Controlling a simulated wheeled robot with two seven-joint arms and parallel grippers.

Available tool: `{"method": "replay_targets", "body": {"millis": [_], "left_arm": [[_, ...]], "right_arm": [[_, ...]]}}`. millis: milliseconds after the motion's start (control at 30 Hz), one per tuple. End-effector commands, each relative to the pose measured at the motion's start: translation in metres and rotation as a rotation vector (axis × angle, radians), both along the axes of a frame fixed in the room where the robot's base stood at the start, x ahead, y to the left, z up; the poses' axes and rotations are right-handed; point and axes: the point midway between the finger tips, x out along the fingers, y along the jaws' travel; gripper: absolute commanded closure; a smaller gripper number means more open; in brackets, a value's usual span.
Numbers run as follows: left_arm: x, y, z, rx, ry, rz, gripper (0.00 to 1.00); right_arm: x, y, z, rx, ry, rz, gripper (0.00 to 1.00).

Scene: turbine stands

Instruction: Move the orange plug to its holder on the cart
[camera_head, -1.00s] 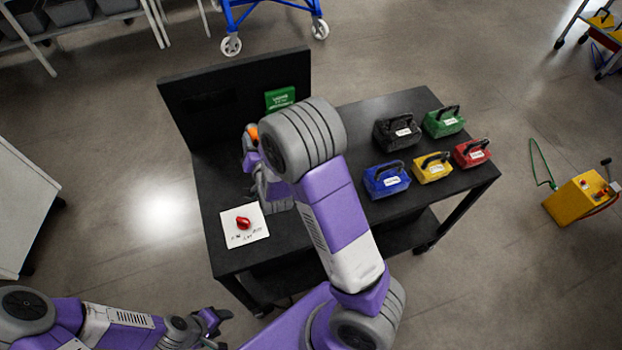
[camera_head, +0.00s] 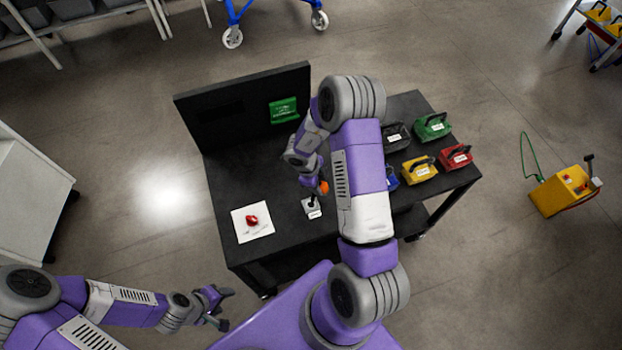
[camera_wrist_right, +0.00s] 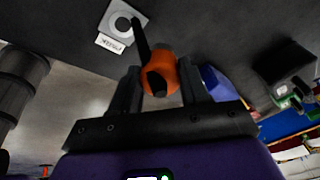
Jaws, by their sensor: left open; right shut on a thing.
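The orange plug (camera_head: 323,187) is held in my right gripper (camera_head: 315,187) above the black cart. In the right wrist view the orange plug (camera_wrist_right: 160,73) sits between the two dark fingers of the right gripper (camera_wrist_right: 157,85), with a black part sticking out past it. My left gripper (camera_head: 218,304) is open and empty, off the cart's front left.
The black cart (camera_head: 250,185) bears a white sheet with a red knob (camera_head: 252,221) at left and a green box (camera_head: 283,110) by the upright panel. Several coloured cases with handles, such as the yellow case (camera_head: 419,169), stand at right, partly behind my right arm.

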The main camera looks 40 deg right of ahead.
Motion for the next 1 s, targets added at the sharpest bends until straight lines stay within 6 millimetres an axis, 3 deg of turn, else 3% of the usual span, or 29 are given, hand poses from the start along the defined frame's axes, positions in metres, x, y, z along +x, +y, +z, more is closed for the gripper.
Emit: {"method": "replay_targets", "body": {"millis": [33, 133, 433, 667, 1000], "left_arm": [[0.000, 0.000, 0.015, 0.000, 0.000, 0.000, 0.45], [0.000, 0.000, 0.030, 0.000, 0.000, 0.000, 0.45], [0.000, 0.000, 0.050, 0.000, 0.001, 0.000, 0.45], [0.000, 0.000, 0.043, 0.000, 0.001, 0.000, 0.45], [0.000, 0.000, 0.010, 0.000, 0.001, 0.000, 0.45]], "right_arm": [[-0.007, 0.004, 0.007, 0.046, -0.020, -0.099, 1.00], [-0.011, 0.017, 0.009, 0.121, -0.077, -0.284, 1.00], [-0.005, 0.034, 0.015, 0.198, -0.189, -0.581, 1.00], [-0.004, 0.036, 0.008, 0.205, -0.203, -0.620, 1.00], [-0.005, 0.036, -0.019, 0.205, -0.203, -0.617, 1.00]]}}
